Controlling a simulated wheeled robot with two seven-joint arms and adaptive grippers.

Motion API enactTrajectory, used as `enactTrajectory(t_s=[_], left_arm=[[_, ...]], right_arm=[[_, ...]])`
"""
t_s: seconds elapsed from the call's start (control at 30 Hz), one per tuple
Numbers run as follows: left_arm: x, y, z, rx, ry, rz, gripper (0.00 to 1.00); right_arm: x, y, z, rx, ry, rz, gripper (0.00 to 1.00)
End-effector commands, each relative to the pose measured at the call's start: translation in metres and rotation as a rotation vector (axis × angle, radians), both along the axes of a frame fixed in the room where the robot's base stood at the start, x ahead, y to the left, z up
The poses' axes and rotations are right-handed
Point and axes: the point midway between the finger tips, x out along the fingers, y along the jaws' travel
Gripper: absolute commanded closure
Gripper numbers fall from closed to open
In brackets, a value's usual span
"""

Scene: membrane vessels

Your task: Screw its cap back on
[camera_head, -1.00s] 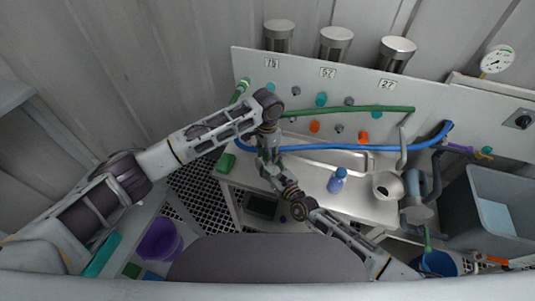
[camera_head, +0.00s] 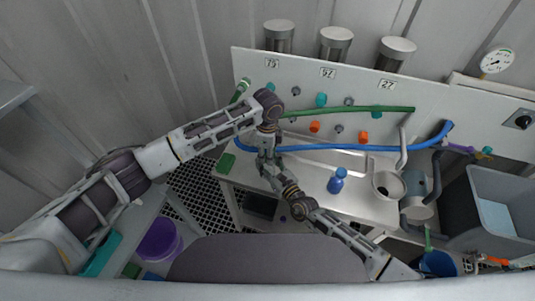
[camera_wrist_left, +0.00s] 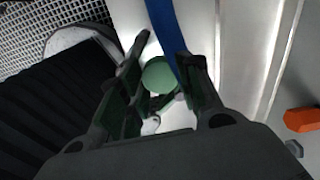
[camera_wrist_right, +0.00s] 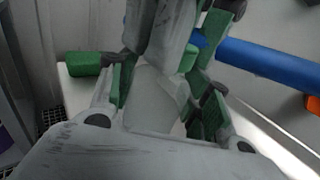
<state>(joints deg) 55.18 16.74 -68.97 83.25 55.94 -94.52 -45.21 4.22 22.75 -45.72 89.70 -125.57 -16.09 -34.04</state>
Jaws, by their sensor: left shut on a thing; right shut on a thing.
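My left gripper (camera_head: 267,152) and right gripper (camera_head: 269,168) meet over the left part of the bench, one above the other. In the left wrist view a round green cap (camera_wrist_left: 158,76) lies between the fingers of my left gripper (camera_wrist_left: 162,85), which is shut on it. In the right wrist view my right gripper (camera_wrist_right: 170,95) is shut on a pale vessel (camera_wrist_right: 152,98). The green cap (camera_wrist_right: 187,60) shows partly above that vessel, close to the left gripper's fingers. I cannot tell whether the cap's thread is engaged. In the head view the arms hide both.
A blue hose (camera_head: 350,150) runs just behind the grippers. A green block (camera_head: 226,163) lies at the bench's left end. A blue bottle (camera_head: 337,181) stands near a steel cup (camera_head: 388,186) to the right. A wall panel (camera_head: 300,75) with knobs rises behind.

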Motion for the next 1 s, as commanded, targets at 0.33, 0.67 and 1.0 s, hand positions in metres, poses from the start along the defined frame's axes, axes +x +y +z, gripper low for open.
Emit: enactTrajectory(t_s=[0.33, 0.67, 1.0], left_arm=[[0.0013, 0.0003, 0.001, 0.001, -0.002, -0.287, 0.76], [0.0017, 0.0001, 0.0008, 0.0, -0.003, -0.562, 0.76], [0.0012, -0.0001, 0.0004, 0.0, -0.001, -0.559, 0.45]], right_arm=[[-0.0008, -0.0001, -0.0014, -0.002, 0.003, 0.001, 1.0], [-0.0009, 0.0, -0.0015, -0.002, 0.003, 0.001, 1.0], [-0.0009, 0.0, -0.0015, -0.002, 0.003, 0.001, 1.0]])
